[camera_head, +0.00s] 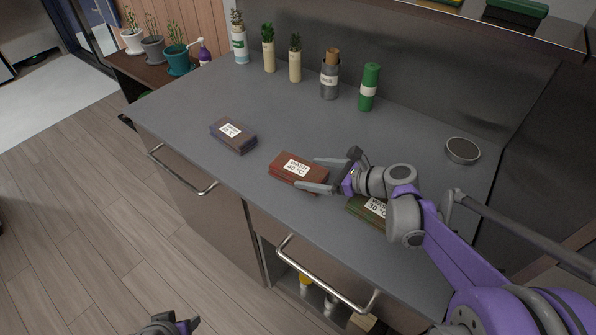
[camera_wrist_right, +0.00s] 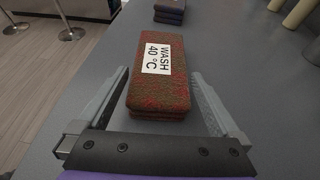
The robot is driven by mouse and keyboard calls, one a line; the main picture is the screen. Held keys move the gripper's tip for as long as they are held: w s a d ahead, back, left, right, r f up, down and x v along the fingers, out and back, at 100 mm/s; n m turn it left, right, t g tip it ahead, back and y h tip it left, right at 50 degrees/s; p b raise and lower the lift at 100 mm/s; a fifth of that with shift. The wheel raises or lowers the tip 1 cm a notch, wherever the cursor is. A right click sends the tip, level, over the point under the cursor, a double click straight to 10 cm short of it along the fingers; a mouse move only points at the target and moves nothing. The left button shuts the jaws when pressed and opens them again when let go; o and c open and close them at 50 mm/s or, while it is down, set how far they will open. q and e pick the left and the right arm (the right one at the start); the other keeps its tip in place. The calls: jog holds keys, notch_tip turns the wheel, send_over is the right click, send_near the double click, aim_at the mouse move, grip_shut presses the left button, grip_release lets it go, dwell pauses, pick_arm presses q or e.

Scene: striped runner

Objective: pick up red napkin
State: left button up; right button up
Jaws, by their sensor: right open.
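The red napkin (camera_head: 290,174) is a folded reddish-brown stack with a white "WASH 40 °C" label, lying flat on the grey counter. In the right wrist view the red napkin (camera_wrist_right: 160,95) lies between the two open fingers, its near end close to the palm. My right gripper (camera_head: 314,174) is open, with its fingers on either side of the napkin's right end; I cannot tell whether they touch it. My left gripper (camera_head: 172,325) shows only in part at the bottom edge of the head view, away from the counter, and its jaws are unclear.
A dark blue-grey napkin (camera_head: 233,136) lies to the left and a green napkin (camera_head: 366,210) to the right, partly behind my right arm. Bottles and a green cylinder (camera_head: 369,88) stand along the back. A round dish (camera_head: 462,151) sits at right. The counter's front has bar handles (camera_head: 325,275).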

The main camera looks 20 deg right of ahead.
aim_at(298, 171)
jog(key=x, duration=0.5)
jog(key=shift+w+a+f, duration=0.1)
jog(key=shift+w, duration=0.05)
jog(key=c, duration=1.1)
